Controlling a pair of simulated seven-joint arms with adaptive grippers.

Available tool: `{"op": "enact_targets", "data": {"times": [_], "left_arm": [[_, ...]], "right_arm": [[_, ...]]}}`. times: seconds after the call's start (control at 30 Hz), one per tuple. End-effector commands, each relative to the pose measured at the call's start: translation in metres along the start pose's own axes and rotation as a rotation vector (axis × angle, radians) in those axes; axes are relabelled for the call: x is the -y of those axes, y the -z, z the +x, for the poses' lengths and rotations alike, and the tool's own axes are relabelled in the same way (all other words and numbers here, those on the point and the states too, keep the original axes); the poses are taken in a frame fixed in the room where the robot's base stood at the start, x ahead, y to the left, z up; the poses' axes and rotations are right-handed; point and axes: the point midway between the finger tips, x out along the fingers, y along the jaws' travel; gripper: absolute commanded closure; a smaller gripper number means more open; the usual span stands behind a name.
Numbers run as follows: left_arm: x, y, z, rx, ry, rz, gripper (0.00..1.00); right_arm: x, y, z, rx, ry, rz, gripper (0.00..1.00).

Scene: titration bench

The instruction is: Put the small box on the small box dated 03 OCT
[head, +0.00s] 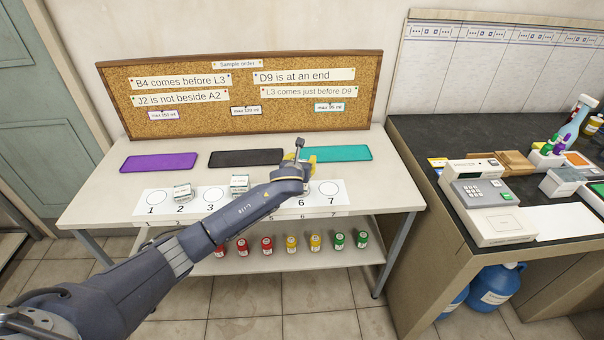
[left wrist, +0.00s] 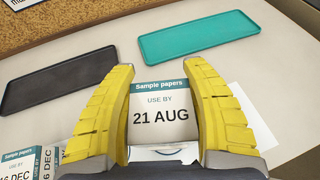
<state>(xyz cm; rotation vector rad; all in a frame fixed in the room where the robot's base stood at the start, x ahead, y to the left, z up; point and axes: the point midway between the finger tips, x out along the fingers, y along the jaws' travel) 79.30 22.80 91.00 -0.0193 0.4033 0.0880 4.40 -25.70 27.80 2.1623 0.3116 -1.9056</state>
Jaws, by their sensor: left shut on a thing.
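My left gripper (head: 303,160) is over the right part of the white table. In the left wrist view its yellow fingers (left wrist: 160,76) are shut on a small white box (left wrist: 161,115) with a teal band, reading "Sample papers, USE BY 21 AUG". In the head view the arm hides this box. Another small box (head: 239,183) stands near spot 4, and one more (head: 182,191) stands on spot 2; their dates are too small to read there. At the lower left of the wrist view, box labels (left wrist: 18,165) end in "6 DEC". I see no 03 OCT date. My right gripper is out of view.
Purple (head: 160,161), black (head: 246,158) and teal (head: 337,153) trays lie along the back, below a corkboard (head: 240,122) with notes. Numbered spots line the front strip (head: 268,205); spots 1, 3 and 7 look empty. Several capped jars stand on the lower shelf.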

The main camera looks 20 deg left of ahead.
Motion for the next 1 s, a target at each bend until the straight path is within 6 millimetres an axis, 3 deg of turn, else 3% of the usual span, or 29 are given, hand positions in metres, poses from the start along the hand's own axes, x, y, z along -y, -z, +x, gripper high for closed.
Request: {"op": "enact_targets", "data": {"times": [0.27,0.6,1.0], "left_arm": [[0.0,0.015,0.006,-0.001,0.0,-0.001,0.86],[0.0,0.048,0.02,-0.001,-0.001,-0.002,0.86],[0.0,0.05,0.022,0.0,-0.001,0.0,0.86]], "right_arm": [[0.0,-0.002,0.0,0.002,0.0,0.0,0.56],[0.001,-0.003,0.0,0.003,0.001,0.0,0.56],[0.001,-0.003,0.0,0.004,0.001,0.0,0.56]]}}
